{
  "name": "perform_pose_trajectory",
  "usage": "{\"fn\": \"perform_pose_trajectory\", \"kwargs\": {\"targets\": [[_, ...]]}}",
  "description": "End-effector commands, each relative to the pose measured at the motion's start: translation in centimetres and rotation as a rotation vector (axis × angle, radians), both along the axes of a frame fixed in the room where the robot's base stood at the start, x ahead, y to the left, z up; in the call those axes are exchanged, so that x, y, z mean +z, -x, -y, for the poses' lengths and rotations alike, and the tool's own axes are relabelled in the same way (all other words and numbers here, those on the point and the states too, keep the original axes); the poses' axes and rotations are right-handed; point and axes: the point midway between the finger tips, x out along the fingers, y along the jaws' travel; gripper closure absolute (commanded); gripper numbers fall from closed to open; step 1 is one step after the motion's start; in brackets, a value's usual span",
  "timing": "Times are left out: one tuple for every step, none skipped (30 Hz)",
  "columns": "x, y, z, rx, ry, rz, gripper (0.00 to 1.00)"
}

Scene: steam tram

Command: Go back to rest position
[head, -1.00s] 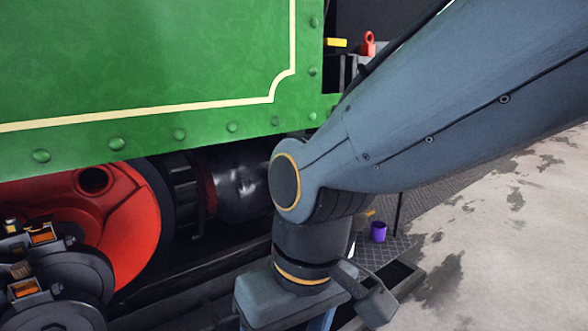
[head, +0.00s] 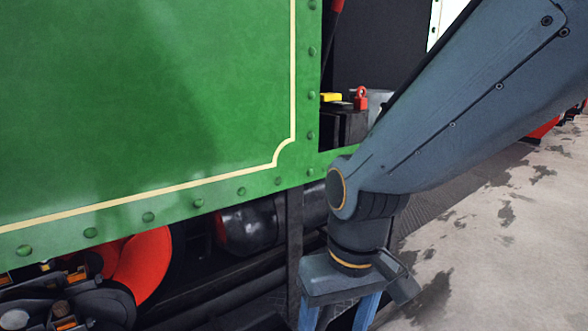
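My gripper (head: 338,317) hangs down at the bottom of the head view, right of centre. Its two blue fingers stand apart, with nothing visible held between them. The fingertips are cut off by the lower edge of the picture. The gripper is in front of the dark lower frame of the tram, below the green side panel (head: 150,110). My arm reaches in from the upper right.
A yellow object (head: 331,97) and a red padlock-like object (head: 361,98) sit on a dark ledge beyond the panel. A red wheel (head: 145,265) and black machinery are at lower left. Stained pale floor (head: 500,240) lies open to the right.

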Motion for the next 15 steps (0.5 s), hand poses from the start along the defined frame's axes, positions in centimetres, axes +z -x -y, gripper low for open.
{"fn": "perform_pose_trajectory", "kwargs": {"targets": [[1.8,0.2,0.7,-0.021,0.005,-0.003,0.35],[2.3,0.2,1.2,-0.032,0.009,-0.004,0.35],[3.0,0.2,1.7,-0.046,0.013,-0.005,0.35],[3.5,0.2,2.1,-0.057,0.015,-0.006,0.35],[4.1,0.2,2.5,-0.068,0.017,-0.006,0.35],[4.8,0.2,3.0,-0.083,0.021,-0.008,0.35],[5.3,0.2,3.4,-0.093,0.023,-0.009,0.35],[5.8,0.3,3.8,-0.104,0.026,-0.011,0.35],[6.5,0.3,4.4,-0.118,0.030,-0.012,0.35],[7.1,0.3,4.8,-0.128,0.033,-0.012,0.35],[7.6,0.4,5.3,-0.139,0.035,-0.013,0.35],[8.3,0.5,5.8,-0.153,0.039,-0.015,0.35],[8.8,0.5,6.2,-0.164,0.041,-0.017,0.35],[9.3,0.6,6.7,-0.174,0.043,-0.018,0.35],[10.0,0.7,7.2,-0.189,0.046,-0.020,0.35]]}}
